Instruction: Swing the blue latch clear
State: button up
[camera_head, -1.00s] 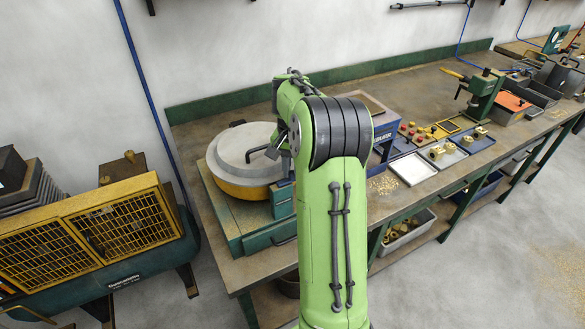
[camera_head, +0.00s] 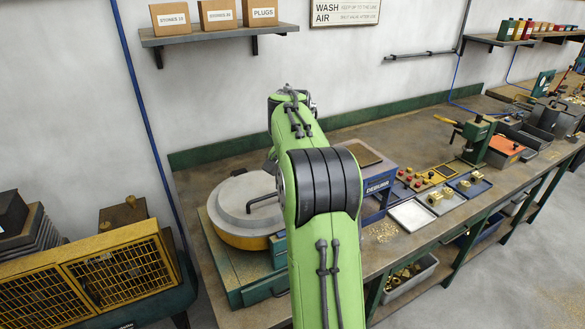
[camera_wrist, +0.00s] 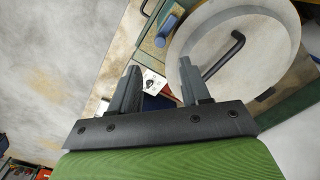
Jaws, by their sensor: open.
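The blue latch (camera_wrist: 168,27) is a short blue piece on the green housing beside the round grey lid (camera_wrist: 270,60), at the upper middle of the wrist view. My gripper (camera_wrist: 158,68) is open and empty, its two dark fingers apart below the latch in the picture and not touching it. The lid carries a bent black handle (camera_wrist: 226,54), right of the fingers. In the head view, the lid (camera_head: 240,197) sits on a yellow-rimmed drum on the bench. My green arm hides the gripper and the latch there.
The drum stands at the left end of the bench (camera_head: 420,125). A blue box (camera_head: 376,187) marked DEBURR, a white tray (camera_head: 411,215) and blue trays with brass parts (camera_head: 440,201) lie right of my arm. A yellow mesh cage (camera_head: 110,275) stands at left.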

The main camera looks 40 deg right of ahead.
notch_tip(320, 180, up, 6)
jog(key=shift+f+p, duration=0.25)
jog(key=shift+p, duration=0.4)
jog(key=s+a+r+n+t+h+b, duration=0.1)
jog(key=s+a+r+n, duration=0.2)
jog(key=a, duration=0.5)
jog(key=s+a+n+t, duration=0.2)
jog(key=s+a+n, duration=0.15)
jog(key=a, duration=0.55)
jog(key=s+a+f+n+t+y+b, duration=0.1)
jog(key=s+a+f+n+t, duration=0.1)
jog(key=s+a+f+n, duration=0.4)
jog(key=s+a+f, duration=0.1)
jog(key=s+a, duration=0.2)
jog(key=s, duration=0.3)
jog(key=shift+a+f+t, duration=0.3)
jog(key=shift+a+f, duration=0.05)
jog(key=shift+f, duration=0.05)
